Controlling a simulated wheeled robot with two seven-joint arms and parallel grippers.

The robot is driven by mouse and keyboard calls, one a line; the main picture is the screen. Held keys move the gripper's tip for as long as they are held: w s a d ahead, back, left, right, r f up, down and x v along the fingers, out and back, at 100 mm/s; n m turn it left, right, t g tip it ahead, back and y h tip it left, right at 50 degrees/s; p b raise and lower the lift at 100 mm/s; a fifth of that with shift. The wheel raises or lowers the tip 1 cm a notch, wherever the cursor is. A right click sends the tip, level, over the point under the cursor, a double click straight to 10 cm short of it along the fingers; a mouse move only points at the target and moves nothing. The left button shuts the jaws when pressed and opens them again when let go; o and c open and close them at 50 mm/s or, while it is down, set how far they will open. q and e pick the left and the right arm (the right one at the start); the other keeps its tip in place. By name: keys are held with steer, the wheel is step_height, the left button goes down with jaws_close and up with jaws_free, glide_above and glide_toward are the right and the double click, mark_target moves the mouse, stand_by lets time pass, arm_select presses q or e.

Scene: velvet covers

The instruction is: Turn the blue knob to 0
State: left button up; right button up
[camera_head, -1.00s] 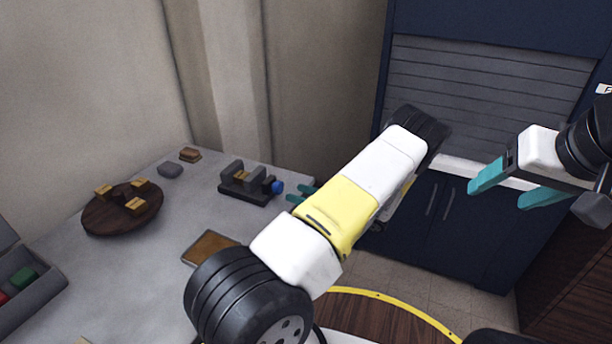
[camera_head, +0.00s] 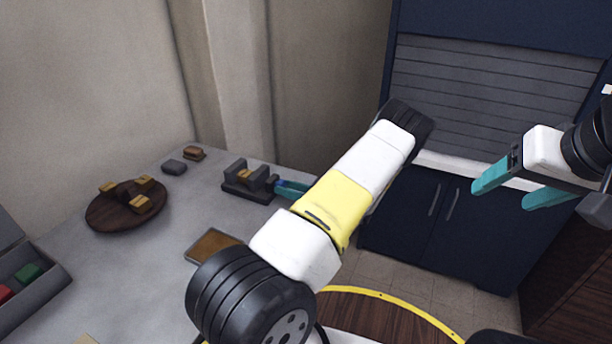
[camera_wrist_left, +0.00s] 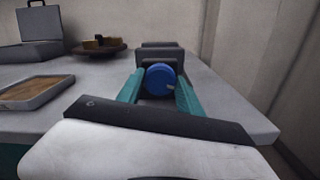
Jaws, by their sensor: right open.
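The blue knob (camera_wrist_left: 160,79) sits on the front of a dark grey fixture (camera_head: 247,183) on the grey table. In the left wrist view a pale mark shows at the knob's lower right; no numbers are readable. My left gripper (camera_wrist_left: 158,86) has its teal fingers on either side of the knob. I cannot tell whether both fingers press on it. In the head view the fingers (camera_head: 287,188) meet the fixture's knob side and hide the knob. My right gripper (camera_head: 518,186) is open and empty at the right, in front of the dark blue cabinet.
A round wooden board (camera_head: 122,219) with several small blocks, a brown-topped tray (camera_head: 212,245) and an open grey case (camera_head: 30,285) stand on the table (camera_head: 150,275). Two small blocks lie at the back. Dark blue cabinet doors (camera_head: 440,220) are at right.

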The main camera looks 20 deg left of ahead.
arm_select(q)
steer(key=shift+c, duration=0.6)
steer(key=shift+n, duration=0.4)
steer(key=n, duration=0.3)
steer(key=shift+n, duration=0.4)
steer(key=n, duration=0.5)
steer(key=shift+n, duration=0.3)
steer(key=n, duration=0.5)
steer(key=shift+d, duration=0.1)
steer(key=n, duration=0.5)
steer(key=shift+n, duration=0.5)
